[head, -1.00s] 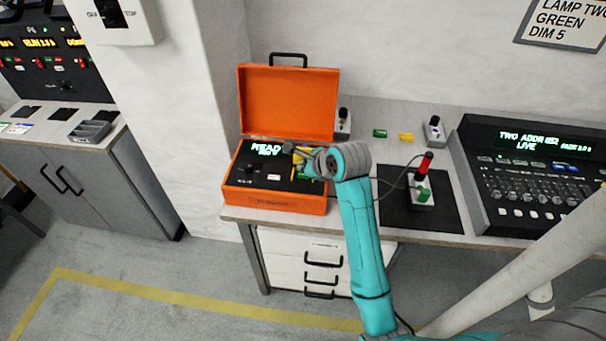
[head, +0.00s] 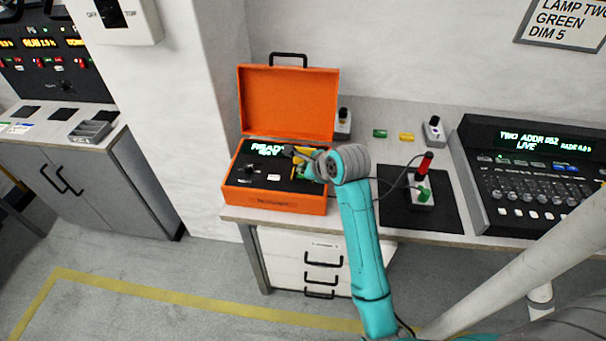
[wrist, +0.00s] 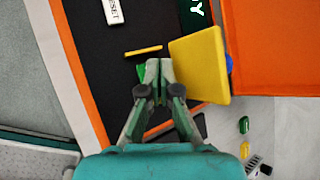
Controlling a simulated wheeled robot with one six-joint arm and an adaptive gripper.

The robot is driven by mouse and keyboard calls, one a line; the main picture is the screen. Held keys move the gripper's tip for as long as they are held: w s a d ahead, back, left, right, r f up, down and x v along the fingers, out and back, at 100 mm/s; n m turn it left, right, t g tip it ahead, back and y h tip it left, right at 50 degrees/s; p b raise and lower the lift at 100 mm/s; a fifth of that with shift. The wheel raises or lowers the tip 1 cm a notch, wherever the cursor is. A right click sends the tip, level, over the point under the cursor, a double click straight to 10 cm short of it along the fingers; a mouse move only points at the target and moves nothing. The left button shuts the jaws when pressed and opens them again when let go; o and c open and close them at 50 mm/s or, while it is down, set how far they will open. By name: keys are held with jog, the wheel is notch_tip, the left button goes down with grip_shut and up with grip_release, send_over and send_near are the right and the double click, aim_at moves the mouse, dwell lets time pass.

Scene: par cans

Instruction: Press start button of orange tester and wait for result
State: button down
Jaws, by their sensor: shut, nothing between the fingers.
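The orange tester (head: 275,203) is an open case on the bench, with its lid raised at the back. Its black panel carries a lit display (head: 267,149) that seems to read READY, partly hidden by my gripper. A white RESET button (wrist: 113,10) shows in the wrist view. My gripper (wrist: 152,66) is shut and empty, fingertips over the panel's right part. A green part (wrist: 140,74) shows beside the fingertips, mostly covered; I cannot tell whether they touch it. A yellow block (wrist: 198,65) and a thin yellow piece (wrist: 143,51) are close by.
A black mat (head: 440,210) with a red-and-green lever device (head: 421,190) lies right of the tester. A lighting console (head: 530,170) stands further right. Small green (head: 380,133) and yellow (head: 406,137) blocks lie behind. A wall pillar (head: 195,120) is at left.

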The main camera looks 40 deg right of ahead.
jog(key=shift+f, duration=0.4)
dwell(0.4)
jog(key=shift+r, duration=0.8)
jog(key=shift+r, duration=2.55)
